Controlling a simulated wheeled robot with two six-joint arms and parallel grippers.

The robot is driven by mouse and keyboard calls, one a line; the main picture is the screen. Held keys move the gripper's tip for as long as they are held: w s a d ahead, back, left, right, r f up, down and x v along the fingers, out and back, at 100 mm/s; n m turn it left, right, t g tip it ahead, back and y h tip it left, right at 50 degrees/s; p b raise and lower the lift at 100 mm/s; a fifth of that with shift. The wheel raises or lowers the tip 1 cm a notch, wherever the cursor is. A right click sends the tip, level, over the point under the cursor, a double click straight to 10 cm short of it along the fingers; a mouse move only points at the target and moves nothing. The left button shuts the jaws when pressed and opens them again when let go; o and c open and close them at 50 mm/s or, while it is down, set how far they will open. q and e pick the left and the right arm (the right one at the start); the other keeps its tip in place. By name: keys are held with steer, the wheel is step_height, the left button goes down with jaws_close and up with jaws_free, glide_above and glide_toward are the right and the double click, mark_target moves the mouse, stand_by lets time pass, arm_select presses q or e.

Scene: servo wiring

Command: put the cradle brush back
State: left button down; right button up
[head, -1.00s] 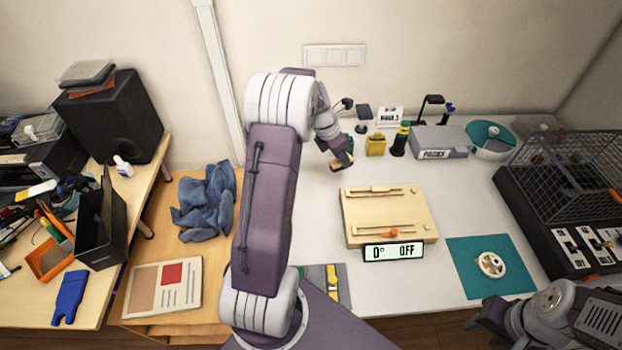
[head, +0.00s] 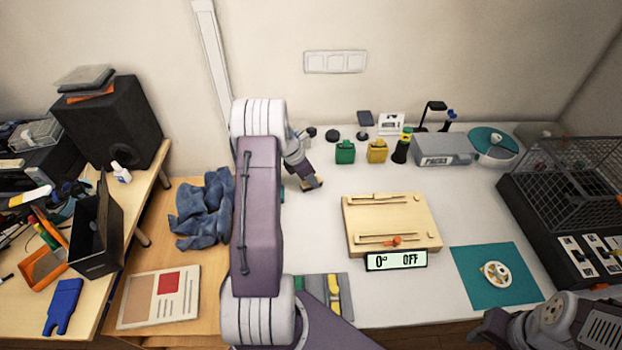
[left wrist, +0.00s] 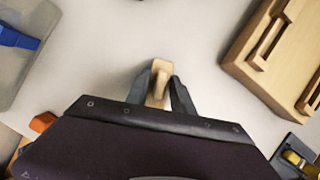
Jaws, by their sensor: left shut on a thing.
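My left gripper (head: 312,184) is over the white table, left of the wooden board with rails (head: 418,215). In the left wrist view my left gripper (left wrist: 160,97) is shut on a small pale wooden piece (left wrist: 160,72), held between both fingers. It looks like the brush's handle; bristles cannot be made out. The wooden board also shows at the upper right of that view (left wrist: 245,62). My right gripper (head: 490,325) is at the lower right edge, dark and partly cut off, and its jaws cannot be made out.
A green block (head: 345,152), a yellow block (head: 377,151) and a dark bottle (head: 401,148) stand along the back. A teal mat (head: 470,290) lies at right.

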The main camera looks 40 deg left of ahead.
arm_select(q)
steer(key=shift+f, duration=0.1)
steer(key=c, duration=1.1)
jaws_free()
